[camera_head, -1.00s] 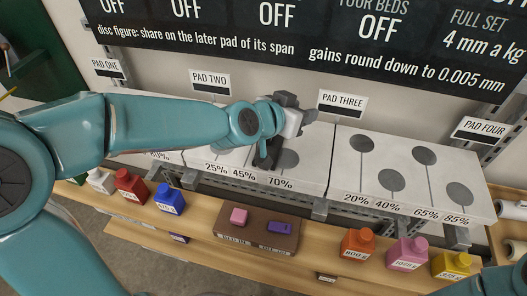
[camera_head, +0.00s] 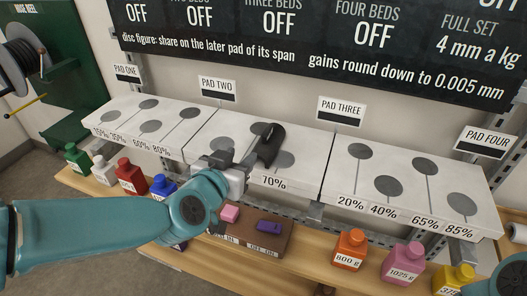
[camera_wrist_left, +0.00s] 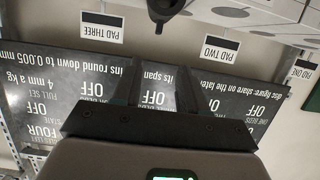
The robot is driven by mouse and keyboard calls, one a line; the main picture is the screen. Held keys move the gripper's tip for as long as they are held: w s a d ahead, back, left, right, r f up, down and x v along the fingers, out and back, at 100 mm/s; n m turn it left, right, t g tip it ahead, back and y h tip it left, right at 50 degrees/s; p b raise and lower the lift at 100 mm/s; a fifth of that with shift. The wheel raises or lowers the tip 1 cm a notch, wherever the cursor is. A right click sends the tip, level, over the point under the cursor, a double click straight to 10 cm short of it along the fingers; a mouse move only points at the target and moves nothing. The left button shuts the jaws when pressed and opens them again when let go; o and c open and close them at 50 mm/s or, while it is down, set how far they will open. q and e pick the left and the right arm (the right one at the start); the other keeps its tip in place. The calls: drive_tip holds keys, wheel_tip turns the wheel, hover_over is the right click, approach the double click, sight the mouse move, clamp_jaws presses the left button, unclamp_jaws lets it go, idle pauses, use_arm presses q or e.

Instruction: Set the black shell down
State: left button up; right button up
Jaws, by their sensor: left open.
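The black shell (camera_head: 268,143) stands on the white top of pad two (camera_head: 234,129), above the 70% label and by the grey discs there. In the left wrist view its dark rounded end (camera_wrist_left: 165,8) shows at the top edge. My left gripper (camera_head: 243,163) is open, just to the left and front of the shell. In the left wrist view its two fingers (camera_wrist_left: 157,88) are spread with nothing between them, and the shell looks apart from them. My right gripper is out of view; only a bit of teal arm shows at the lower right.
Pad three (camera_head: 408,190) stands to the right and pad one (camera_head: 150,122) to the left, both bare. On the wooden shelf in front are several coloured bottles, such as the orange one (camera_head: 351,248), and a brown block (camera_head: 278,234) with pink and purple pieces.

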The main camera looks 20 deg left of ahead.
use_arm(q)
drive_tip(key=b, duration=0.1)
approach(264, 135)
drive_tip(key=x, duration=0.5)
drive_tip(key=shift+f, duration=0.15)
drive_tip(key=x, duration=0.6)
drive_tip(key=shift+d, duration=0.15)
drive_tip(key=shift+s, duration=0.1)
clamp_jaws()
